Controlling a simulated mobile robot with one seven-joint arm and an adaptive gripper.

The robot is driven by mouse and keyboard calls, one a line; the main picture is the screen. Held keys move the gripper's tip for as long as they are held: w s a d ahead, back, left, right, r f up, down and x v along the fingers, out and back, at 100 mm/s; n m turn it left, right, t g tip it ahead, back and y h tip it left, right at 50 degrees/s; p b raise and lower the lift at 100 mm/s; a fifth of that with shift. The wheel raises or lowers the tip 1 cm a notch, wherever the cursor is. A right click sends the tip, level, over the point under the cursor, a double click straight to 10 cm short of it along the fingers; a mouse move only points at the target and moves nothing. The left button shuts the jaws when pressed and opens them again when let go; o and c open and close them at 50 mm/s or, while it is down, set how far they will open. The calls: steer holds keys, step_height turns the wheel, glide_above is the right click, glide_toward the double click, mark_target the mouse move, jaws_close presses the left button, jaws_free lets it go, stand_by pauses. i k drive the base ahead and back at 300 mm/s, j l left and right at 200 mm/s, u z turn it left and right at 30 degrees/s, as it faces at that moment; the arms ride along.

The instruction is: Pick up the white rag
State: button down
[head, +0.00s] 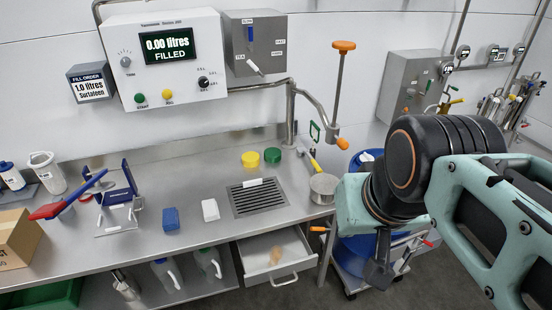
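A small white rectangular piece (210,210), which looks like the folded white rag, lies flat on the steel counter (150,250), left of the drain grate. A similar blue piece (171,218) lies just left of it, apart from it. My arm comes in from the right. The dark end of my gripper (378,274) points down at the lower right, beyond the counter's right end and well away from the white piece. Its fingers are too unclear to tell whether they are open or shut.
A drain grate (259,197) and metal pot (323,188) are right of the rag. Yellow (250,159) and green (272,155) lids stand behind. An open drawer (278,262) juts out below. A blue drum (356,252) is beneath my arm. A blue-and-red press (117,196) stands left.

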mark_target(212, 213)
steer(key=i+j, duration=0.2)
steer(key=j, duration=0.15)
steer(key=i+j, duration=0.15)
steer(key=j, duration=0.2)
steer(key=i+j, duration=0.2)
steer(key=j, duration=0.15)
